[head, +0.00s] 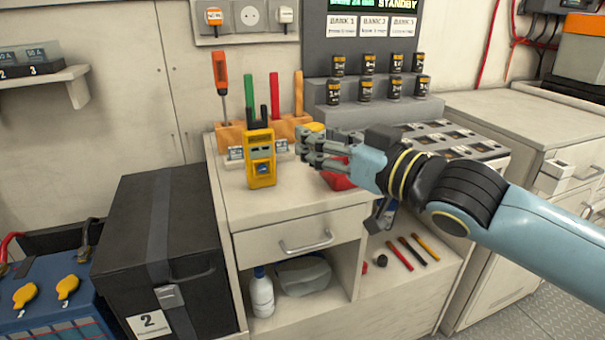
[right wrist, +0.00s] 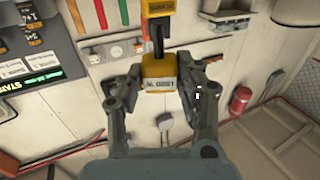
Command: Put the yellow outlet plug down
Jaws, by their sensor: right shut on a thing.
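The yellow outlet plug (right wrist: 158,74) sits between the two fingers of my right gripper (right wrist: 160,84) in the right wrist view. A dark part of it points away from the gripper. In the head view my right gripper (head: 322,150) is over the cabinet top, and a bit of the yellow plug (head: 316,127) shows above the fingers. The gripper is shut on the plug. The rest of the plug is hidden by the fingers. My left gripper is in neither view.
A yellow meter (head: 261,160) stands on the cabinet top (head: 290,200), left of the gripper. Behind it is an orange tool rack (head: 232,135). A red object (head: 338,180) is partly hidden below the gripper. Bare surface lies in front. Stepped can shelves (head: 375,116) stand behind.

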